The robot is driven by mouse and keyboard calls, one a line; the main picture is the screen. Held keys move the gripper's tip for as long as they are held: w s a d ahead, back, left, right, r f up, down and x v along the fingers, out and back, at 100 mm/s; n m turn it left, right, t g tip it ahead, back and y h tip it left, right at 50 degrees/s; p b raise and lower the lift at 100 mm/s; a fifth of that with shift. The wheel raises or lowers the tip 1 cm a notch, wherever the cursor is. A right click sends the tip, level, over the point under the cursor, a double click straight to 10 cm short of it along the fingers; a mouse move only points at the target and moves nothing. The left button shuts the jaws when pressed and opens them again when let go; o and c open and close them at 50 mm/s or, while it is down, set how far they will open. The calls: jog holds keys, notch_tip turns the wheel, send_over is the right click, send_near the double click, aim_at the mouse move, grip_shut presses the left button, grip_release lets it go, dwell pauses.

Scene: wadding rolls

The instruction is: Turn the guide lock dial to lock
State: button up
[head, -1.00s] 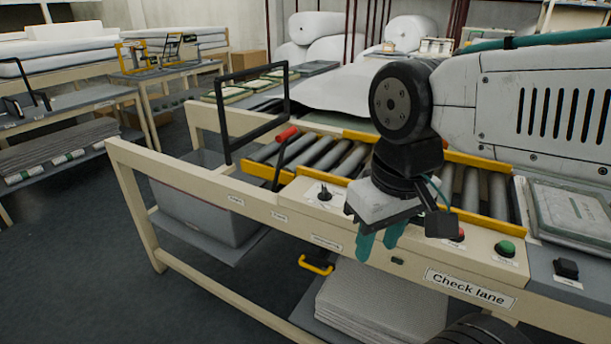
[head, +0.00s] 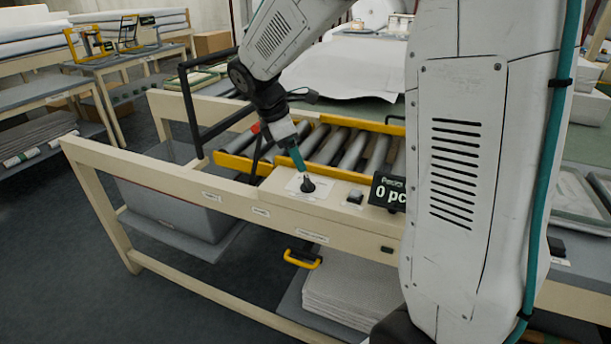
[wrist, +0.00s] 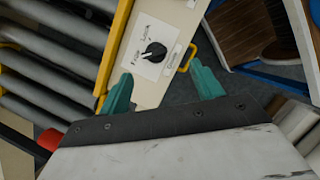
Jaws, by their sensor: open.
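The guide lock dial is a small black knob (head: 307,185) on a white label plate, on the cream front rail of the roller lane. In the wrist view the knob (wrist: 154,51) sits ahead of my fingers, with words on the plate around it; one looks like "Lock", and the other is hard to read. My gripper (head: 298,160) is just above and beside the knob in the head view. In the wrist view its two teal fingers (wrist: 160,92) are spread apart with nothing between them. Whether a finger touches the knob I cannot tell.
Grey rollers (head: 350,150) run behind the rail, edged by a yellow guide (head: 235,165). A black frame (head: 187,110) with a red-gripped lever stands left. A "0 pc" display (head: 389,193) and black switch (head: 355,196) are to the right. A yellow handle (head: 302,260) hangs below.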

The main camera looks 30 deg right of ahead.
aim_at(307, 179)
jog(key=shift+n, duration=0.3)
jog(key=x, duration=0.5)
jog(key=w+x, duration=0.1)
jog(key=x, duration=0.2)
jog(key=shift+d+f, duration=0.25)
jog(key=shift+f, duration=0.1)
jog(key=c, duration=1)
